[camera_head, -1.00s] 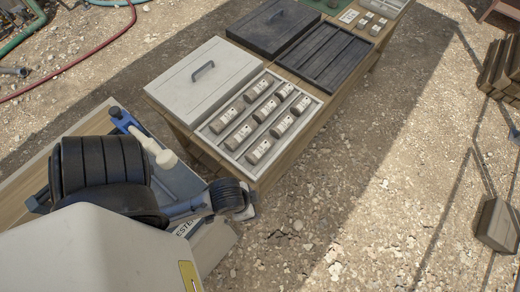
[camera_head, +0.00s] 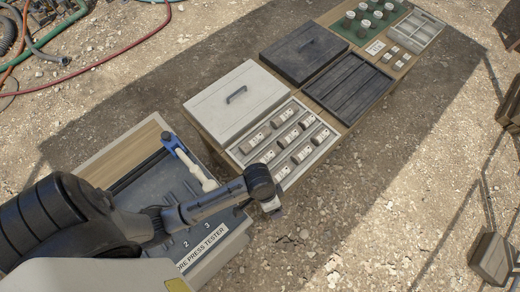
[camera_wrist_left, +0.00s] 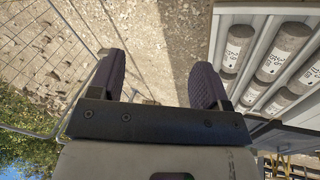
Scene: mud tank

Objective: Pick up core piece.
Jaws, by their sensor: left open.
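Several labelled grey-brown core pieces (camera_head: 255,142) lie in rows in the slots of a light-coloured core tray (camera_head: 313,154). My left gripper (camera_head: 273,208) is just in front of the tray's near end, off the table's edge. In the left wrist view my left gripper (camera_wrist_left: 158,78) is open, with nothing between its two fingers. Core pieces (camera_wrist_left: 283,50) show there to the right of the fingers, apart from them. My right gripper is not in view.
A grey lid with a handle (camera_head: 232,103) lies beside the tray. A dark lid (camera_head: 302,53) and an empty dark tray (camera_head: 350,88) are further along the table. The core press tester (camera_head: 207,247) stands below my left arm.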

